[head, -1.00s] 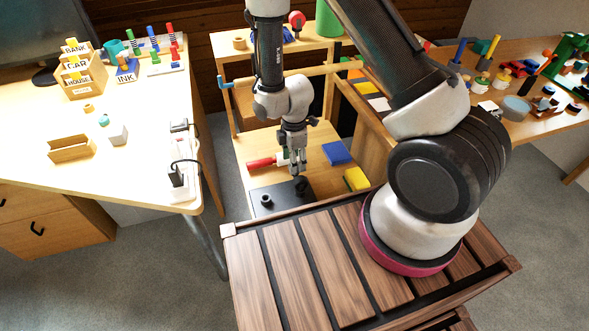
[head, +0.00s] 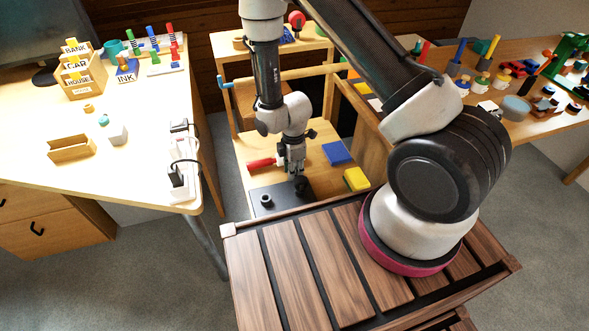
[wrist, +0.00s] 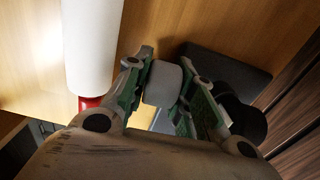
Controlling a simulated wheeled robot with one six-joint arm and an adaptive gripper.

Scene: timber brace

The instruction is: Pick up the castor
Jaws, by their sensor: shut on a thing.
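My gripper (head: 293,172) points down over the low wooden surface, at the back edge of the black plate (head: 283,196). In the wrist view its green-grey fingers (wrist: 172,100) are closed around a pale grey rounded piece, which I take to be the castor (wrist: 162,83). The fingers hide part of it, and its lower end is not visible. I cannot tell whether it still touches the surface below. In the head view the castor is too small and covered to make out.
Dark round pieces (head: 266,200) stand on the plate, one close by the fingers in the wrist view (wrist: 244,118). A red-handled item (head: 262,162) with a white body (wrist: 92,45) lies left of the gripper. Blue (head: 337,153) and yellow (head: 356,180) blocks lie right.

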